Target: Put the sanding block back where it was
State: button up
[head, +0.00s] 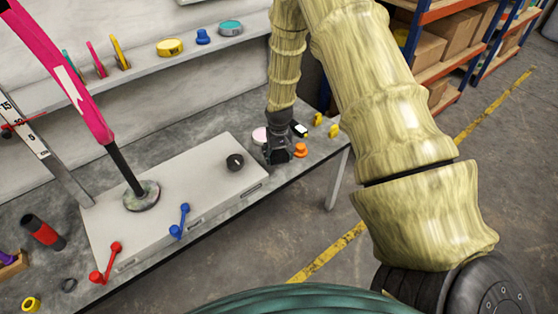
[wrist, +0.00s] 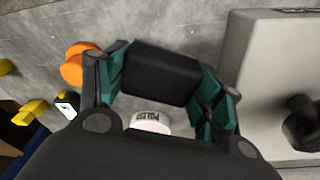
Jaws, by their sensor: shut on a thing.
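The sanding block, a dark near-black block (wrist: 160,72), is between the two green-padded fingers of my gripper (wrist: 160,85) in the wrist view. The fingers press on its two ends. In the head view my gripper (head: 278,155) points down over the right end of the grey bench (head: 235,113), just right of the pale flat box (head: 200,165). The block is hard to make out there against the dark fingers. I cannot tell whether it touches the bench top.
An orange object (head: 300,150), a small white-and-black item (head: 299,129), yellow pieces (head: 333,131) and a pinkish polish tin (head: 260,134) are close around my gripper. A black knob (head: 235,162) stands on the box. The bench's front edge is near.

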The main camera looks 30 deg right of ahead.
aim_at(279, 160)
notch_tip(279, 160, down, 4)
jog(key=shift+r, duration=0.25)
jog(key=o, duration=0.9)
jog(key=shift+r, duration=0.15)
jog(key=r, duration=0.4)
jog(key=s+r, duration=0.1)
jog(key=r, duration=0.6)
jog(key=shift+s+a+r, duration=0.25)
jog(key=shift+a+r, duration=0.1)
